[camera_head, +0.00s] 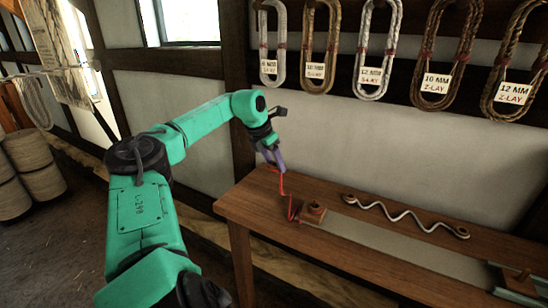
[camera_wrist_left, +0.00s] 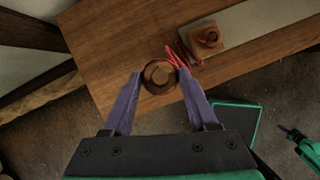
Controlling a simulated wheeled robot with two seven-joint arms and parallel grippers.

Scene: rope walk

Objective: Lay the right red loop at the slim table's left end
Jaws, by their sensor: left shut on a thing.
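The slim table (camera_head: 252,207) is a long brown wooden table, and its left end is bare. My left gripper (camera_head: 279,166) is above the left end with its purple fingers pointing down. It is shut on the red loop (camera_head: 283,187), which hangs from the fingertips to the table beside a wooden block with a peg (camera_head: 312,212). In the left wrist view, a round, ring-like reddish-brown thing (camera_wrist_left: 158,76) shows between the fingertips, and red strands (camera_wrist_left: 178,57) run toward the block (camera_wrist_left: 207,41).
A wavy pale rope (camera_head: 405,216) lies between round wooden ends along the table's back. A grey strip (camera_head: 385,240) runs right from the block toward another peg (camera_head: 523,275). Labelled rope coils (camera_head: 372,50) hang on the wall behind. The left end has free room.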

